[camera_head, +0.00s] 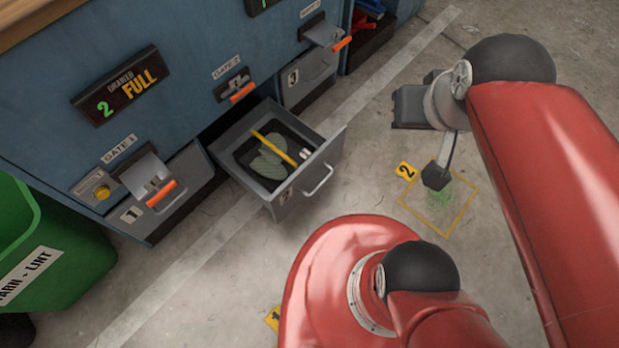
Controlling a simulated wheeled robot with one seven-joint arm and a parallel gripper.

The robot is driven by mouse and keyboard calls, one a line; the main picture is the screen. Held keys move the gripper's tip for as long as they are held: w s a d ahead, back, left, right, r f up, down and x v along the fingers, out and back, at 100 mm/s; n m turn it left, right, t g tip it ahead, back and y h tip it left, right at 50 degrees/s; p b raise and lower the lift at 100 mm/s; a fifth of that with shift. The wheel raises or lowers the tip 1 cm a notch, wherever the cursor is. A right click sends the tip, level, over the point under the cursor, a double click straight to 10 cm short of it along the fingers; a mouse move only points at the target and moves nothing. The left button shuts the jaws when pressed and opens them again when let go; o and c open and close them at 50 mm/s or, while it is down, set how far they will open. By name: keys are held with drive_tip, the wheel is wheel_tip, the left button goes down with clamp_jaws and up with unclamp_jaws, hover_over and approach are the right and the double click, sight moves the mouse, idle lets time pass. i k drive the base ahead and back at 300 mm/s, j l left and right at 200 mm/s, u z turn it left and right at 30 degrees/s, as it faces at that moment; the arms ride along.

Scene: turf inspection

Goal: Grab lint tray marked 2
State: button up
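The drawer marked 2 (262,192) is pulled out of the blue cabinet. It has a metal handle on its front. Inside it lies a dark tray (247,157) with grey-green, leaf-shaped lint pieces (270,150) and a yellow bar (275,148) across it. I cannot read a number on the tray itself. My gripper (437,178) hangs over the floor to the right of the drawer, apart from it. It looks small and is seen from the side, so its finger gap does not show. I see nothing held in it.
Shut drawers marked 1 (168,190) and 3 (307,78) flank the open one, with orange-tipped latches. A sign (122,85) reads "DRAWER 2 FULL". A green bin (45,250) stands at left. A yellow floor square marked 2 (462,218) holds a green patch.

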sight(272, 153)
drive_tip(key=k, duration=0.6)
drive_tip(key=u, duration=1.85)
drive_tip(key=l+u, duration=0.25)
drive_tip(key=u, duration=0.2)
drive_tip(key=l+u, duration=0.25)
drive_tip(key=u, duration=0.2)
drive_tip(key=l+u, duration=0.25)
drive_tip(key=u, duration=0.2)
drive_tip(key=k+l+u, duration=0.1)
drive_tip(key=l+u, duration=0.15)
drive_tip(key=u, duration=0.2)
drive_tip(key=k+l, duration=0.25)
drive_tip(key=l, duration=0.2)
drive_tip(key=k+l, duration=0.25)
drive_tip(key=l, duration=0.25)
drive_tip(key=k+l, duration=0.2)
drive_tip(key=l, duration=0.25)
drive_tip(key=k+l, duration=0.25)
drive_tip(key=l, duration=0.25)
drive_tip(key=k+l, duration=0.25)
drive_tip(key=l, duration=0.2)
drive_tip(key=k+l, duration=0.25)
drive_tip(key=l, duration=0.25)
drive_tip(key=k+l, duration=0.2)
drive_tip(key=l, duration=0.25)
drive_tip(key=k+l, duration=0.25)
drive_tip(key=l, duration=0.25)
